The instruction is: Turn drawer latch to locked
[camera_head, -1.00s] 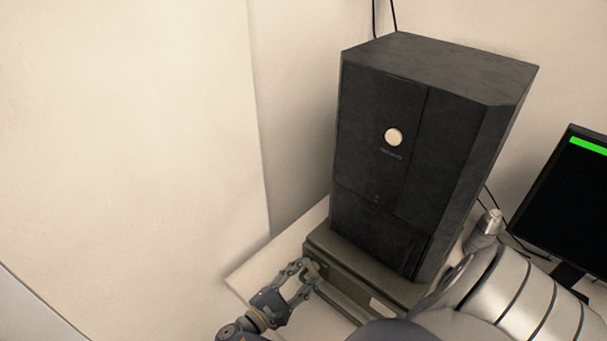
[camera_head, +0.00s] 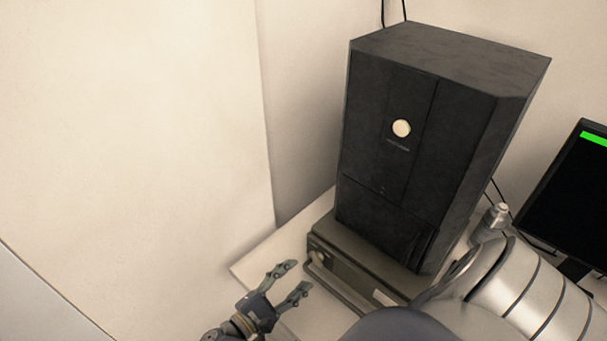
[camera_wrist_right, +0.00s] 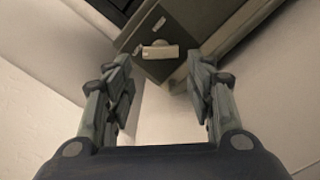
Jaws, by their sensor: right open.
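The drawer latch (camera_head: 317,257) is a small pale knob at the left end of the low grey-brown drawer unit (camera_head: 350,279) under the dark microscope cabinet. In the right wrist view the latch (camera_wrist_right: 160,51) is a pale bar lying roughly across the picture, with small pale marks beside it. My right gripper (camera_head: 299,276) is open and empty, just in front and left of the latch, apart from it. In the right wrist view the open fingers (camera_wrist_right: 159,66) point toward the latch, which shows between and beyond their tips. My left gripper is not in view.
The dark microscope cabinet (camera_head: 390,155) stands on the drawer unit on a white table (camera_head: 262,262). A monitor (camera_head: 570,195) and a small metallic bottle-like object (camera_head: 492,222) stand to the right. A bare wall is at left. My arm covers the lower right.

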